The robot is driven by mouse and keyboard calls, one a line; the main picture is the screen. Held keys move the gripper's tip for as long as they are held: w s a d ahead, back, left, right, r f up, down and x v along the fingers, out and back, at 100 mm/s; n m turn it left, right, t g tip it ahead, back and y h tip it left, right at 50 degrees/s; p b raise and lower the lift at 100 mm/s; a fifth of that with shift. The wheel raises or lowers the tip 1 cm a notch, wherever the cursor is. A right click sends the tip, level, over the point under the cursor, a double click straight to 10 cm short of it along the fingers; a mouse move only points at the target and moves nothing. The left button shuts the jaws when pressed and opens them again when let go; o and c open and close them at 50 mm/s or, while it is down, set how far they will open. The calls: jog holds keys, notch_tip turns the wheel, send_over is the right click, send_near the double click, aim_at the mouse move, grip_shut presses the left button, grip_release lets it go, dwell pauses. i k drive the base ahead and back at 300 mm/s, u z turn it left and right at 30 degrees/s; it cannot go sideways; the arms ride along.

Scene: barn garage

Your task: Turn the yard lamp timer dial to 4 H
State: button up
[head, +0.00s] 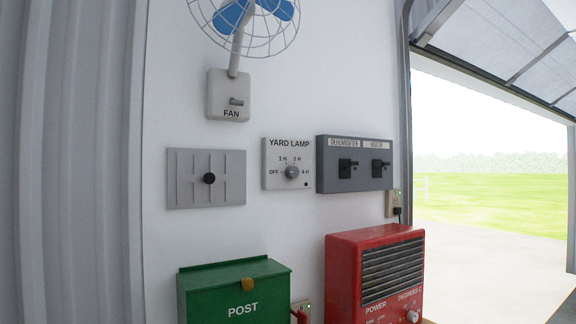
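The yard lamp timer is a pale grey plate (277,146) on the white wall, near the middle of the head view. It is labelled YARD LAMP. Its round grey dial (292,172) sits in the lower middle of the plate. OFF is marked to the left of the dial, 1 H and 2 H above it, and 4 H to its right. The dial's pointer is too small to read for certain. A small dark dot lies below 4 H. My gripper is not in view, and nothing covers the dial.
A grey box with two black switches (325,180) is close on the right. A grey slotted panel (180,195) is on the left, a fan (228,100) above. A green POST box (215,292) and red heater (340,275) stand below. An open garage door is at right.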

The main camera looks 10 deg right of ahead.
aim_at(292, 172)
jog(key=z, duration=0.5)
jog(key=k, duration=1.05)
jog(key=u, duration=0.75)
jog(key=i, duration=1.4)
jog(key=z, duration=0.3)
